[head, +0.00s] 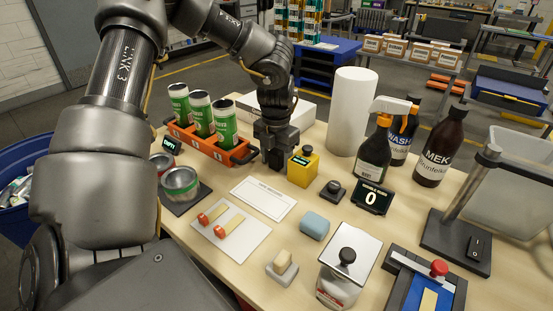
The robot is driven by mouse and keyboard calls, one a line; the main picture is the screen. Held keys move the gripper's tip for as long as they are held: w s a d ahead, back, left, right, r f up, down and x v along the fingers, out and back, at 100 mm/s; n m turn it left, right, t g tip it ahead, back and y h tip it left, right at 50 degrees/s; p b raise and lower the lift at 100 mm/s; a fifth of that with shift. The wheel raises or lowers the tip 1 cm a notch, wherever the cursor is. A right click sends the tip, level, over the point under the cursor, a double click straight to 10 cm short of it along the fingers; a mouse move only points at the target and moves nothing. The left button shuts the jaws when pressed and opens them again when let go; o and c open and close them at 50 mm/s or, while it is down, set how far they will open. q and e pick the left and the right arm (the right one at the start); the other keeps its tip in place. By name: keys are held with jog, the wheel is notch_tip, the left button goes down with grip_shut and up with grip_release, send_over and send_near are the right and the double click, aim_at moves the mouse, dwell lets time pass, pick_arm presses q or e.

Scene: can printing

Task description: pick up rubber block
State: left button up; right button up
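A small beige block (283,258) sits on a light grey holder at the front middle of the table. A blue block (315,224) lies behind it, to the right. No label shows which of the two is rubber. My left gripper (273,157) points down behind both blocks, between the orange rack and a yellow box. It is well apart from the beige and blue blocks. Its fingertips are dark and partly hidden, so its opening is unclear. My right gripper is not in view.
The orange rack (214,145) holds green cans. The yellow box (303,167) stands close beside the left gripper. A white roll (352,112) and bottles (440,147) stand behind. A white plate (232,231) with two red-ended pieces lies left of the blocks. A white-topped dispenser (349,266) stands right.

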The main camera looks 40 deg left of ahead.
pick_arm(q)
jog(key=c, duration=1)
